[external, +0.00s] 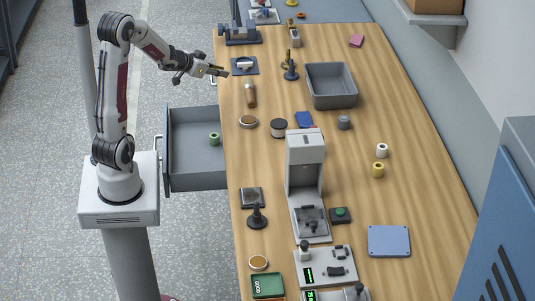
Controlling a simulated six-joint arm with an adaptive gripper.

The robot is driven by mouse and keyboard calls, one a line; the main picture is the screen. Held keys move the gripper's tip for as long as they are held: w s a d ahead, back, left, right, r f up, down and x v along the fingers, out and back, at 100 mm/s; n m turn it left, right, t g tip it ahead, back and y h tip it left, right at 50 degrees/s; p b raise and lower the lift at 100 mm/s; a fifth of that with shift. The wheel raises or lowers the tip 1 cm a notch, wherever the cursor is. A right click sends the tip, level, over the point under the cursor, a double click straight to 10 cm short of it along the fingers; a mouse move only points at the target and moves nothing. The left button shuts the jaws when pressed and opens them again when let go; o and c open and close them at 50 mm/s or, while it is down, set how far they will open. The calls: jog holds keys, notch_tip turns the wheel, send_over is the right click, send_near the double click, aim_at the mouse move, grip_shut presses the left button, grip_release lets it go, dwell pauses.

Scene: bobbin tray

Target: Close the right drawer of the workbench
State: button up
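One grey drawer (183,172) of the workbench stands pulled out from the bench's left edge. It looks like the right one as seen from my base. Its handle (159,150) is on the outer front, close to my base. A green bobbin (214,139) is inside, near the bench side. My gripper (225,72) is up and beyond the drawer, over or near the bench edge, apart from the drawer and its handle. It seems to hold nothing, but its fingers are too small to tell open from shut.
A second handle (213,80) shows at the bench edge below my gripper. The wooden top (345,140) carries a grey bin (332,85), a brown-handled tool (250,94), a round tin (248,121) and a tall grey machine (305,165).

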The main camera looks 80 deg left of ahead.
jog(key=s+a+f+n+t+h, duration=0.35)
jog(key=s+a+f, duration=0.25)
jog(key=s+f, duration=0.5)
jog(key=s+d+f+n+t, duration=0.2)
jog(key=s+d+t, duration=0.1)
jog(key=s, duration=0.4)
jog(key=s+d+f+n+t, duration=0.1)
jog(key=s+d+n+t, duration=0.2)
jog(key=s, duration=0.4)
jog(key=s+d+f+n+g+h, duration=0.1)
jog(key=s+d+f+n, duration=0.1)
jog(key=f, duration=0.4)
jog(key=s+d+f+n+g+h, duration=0.2)
jog(key=s+d+f, duration=0.3)
jog(key=s+f, duration=0.1)
jog(key=shift+s, duration=0.45)
jog(key=shift+w+a+f, duration=0.1)
jog(key=shift+x, duration=3.85)
